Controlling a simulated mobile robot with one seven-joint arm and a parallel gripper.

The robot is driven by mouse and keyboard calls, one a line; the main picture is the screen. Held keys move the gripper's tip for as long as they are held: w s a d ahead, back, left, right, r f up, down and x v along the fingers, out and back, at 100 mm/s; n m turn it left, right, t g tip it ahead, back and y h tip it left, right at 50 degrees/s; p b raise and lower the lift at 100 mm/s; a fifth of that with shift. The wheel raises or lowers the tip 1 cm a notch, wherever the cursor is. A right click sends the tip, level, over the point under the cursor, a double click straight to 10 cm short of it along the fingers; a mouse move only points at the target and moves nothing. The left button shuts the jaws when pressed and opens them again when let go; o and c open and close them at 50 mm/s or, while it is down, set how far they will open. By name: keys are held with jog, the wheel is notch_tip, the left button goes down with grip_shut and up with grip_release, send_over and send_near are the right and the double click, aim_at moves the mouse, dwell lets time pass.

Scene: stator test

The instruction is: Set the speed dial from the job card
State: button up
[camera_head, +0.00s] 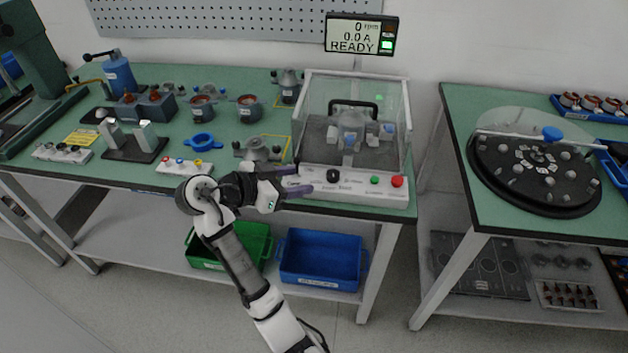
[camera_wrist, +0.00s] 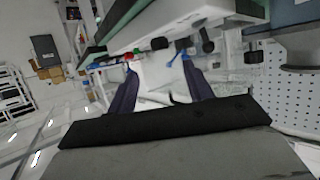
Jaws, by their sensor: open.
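The speed dial (camera_head: 333,176) looks like the black knob on the white front panel of the test stand (camera_head: 352,189). Its setting is too small to read. My gripper (camera_head: 300,180) is open and empty, with its purple fingers just left of the dial and apart from it. In the wrist view, the two fingers (camera_wrist: 158,72) reach toward the panel's edge, where a black knob (camera_wrist: 160,43) shows.
A green button (camera_head: 374,180) and a red button (camera_head: 397,181) sit right of the dial. A clear guard (camera_head: 312,100) encloses the stator fixture above the panel. The display (camera_head: 358,35) reads 0 rpm, 0.0 A, READY. Green (camera_head: 258,243) and blue (camera_head: 318,262) bins stand below.

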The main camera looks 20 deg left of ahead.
jog(key=v, duration=0.3)
jog(key=shift+s+a+r, duration=0.15)
jog(key=shift+s, duration=0.15)
